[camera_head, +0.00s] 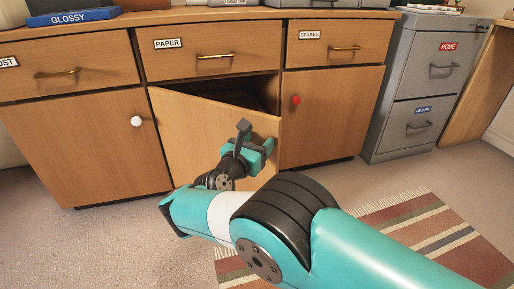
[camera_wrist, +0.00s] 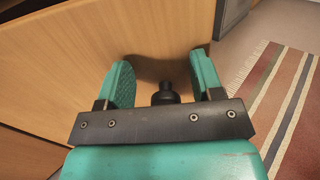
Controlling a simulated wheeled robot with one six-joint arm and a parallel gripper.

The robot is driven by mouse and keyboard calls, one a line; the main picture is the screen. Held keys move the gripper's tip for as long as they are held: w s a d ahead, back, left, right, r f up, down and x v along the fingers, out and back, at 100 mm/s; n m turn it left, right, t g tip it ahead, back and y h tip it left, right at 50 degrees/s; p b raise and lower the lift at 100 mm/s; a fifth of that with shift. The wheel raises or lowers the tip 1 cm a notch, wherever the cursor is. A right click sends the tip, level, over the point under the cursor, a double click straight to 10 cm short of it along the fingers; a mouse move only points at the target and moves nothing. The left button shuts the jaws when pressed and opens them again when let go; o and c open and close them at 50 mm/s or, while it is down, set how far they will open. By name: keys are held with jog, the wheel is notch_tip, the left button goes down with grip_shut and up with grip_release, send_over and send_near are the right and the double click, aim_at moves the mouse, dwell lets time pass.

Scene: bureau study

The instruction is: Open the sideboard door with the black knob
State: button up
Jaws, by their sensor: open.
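The middle sideboard door (camera_head: 190,125) is ajar, its right edge swung out toward me and a dark gap above it. It is hinged at the left. In the wrist view the door face (camera_wrist: 130,30) fills the upper left. The black knob (camera_wrist: 165,93) sits between the two teal fingers of my gripper (camera_wrist: 160,85), with space on both sides. My gripper (camera_head: 259,152) is open at the door's free edge in the head view. The knob is hidden there behind my gripper.
The left door has a white knob (camera_head: 136,121), the right door a red knob (camera_head: 296,100). Drawers with brass handles (camera_head: 214,57) run above. A grey filing cabinet (camera_head: 420,85) stands at the right. A striped rug (camera_head: 430,235) lies on the open floor in front.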

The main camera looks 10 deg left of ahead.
notch_tip(320, 180, up, 17)
jog(key=p, duration=0.7)
jog(key=shift+f, duration=0.2)
